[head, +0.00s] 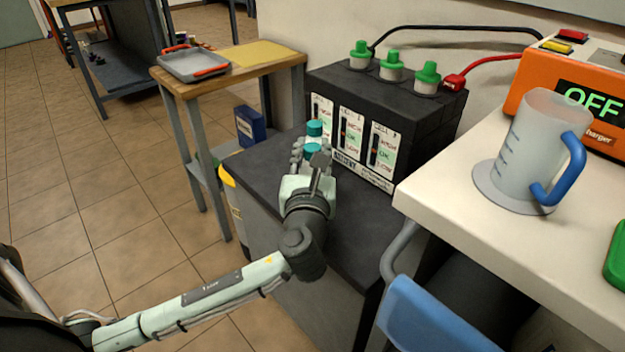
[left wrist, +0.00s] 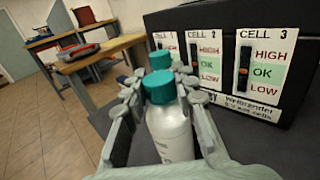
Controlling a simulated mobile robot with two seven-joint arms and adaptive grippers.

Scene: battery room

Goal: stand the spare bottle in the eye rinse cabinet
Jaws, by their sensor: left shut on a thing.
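My left gripper (head: 309,165) is shut on a white bottle with a teal cap, in front of the battery block. In the left wrist view the bottle (left wrist: 170,135) is upright between the fingers. A second teal-capped bottle (head: 314,128) is just beyond it; its cap also shows in the left wrist view (left wrist: 160,60), with its body mostly hidden. I cannot tell whether the two touch, or whether the held bottle rests on the dark surface. I cannot make out an eye rinse cabinet. My right gripper is not in view.
The dark top (head: 260,170) carries the black battery block (head: 385,115) close to my gripper. A white counter (head: 470,220) at right holds a jug (head: 535,140) and an orange charger (head: 595,110). A wooden table (head: 245,68) with a tray (head: 194,64) stands behind left.

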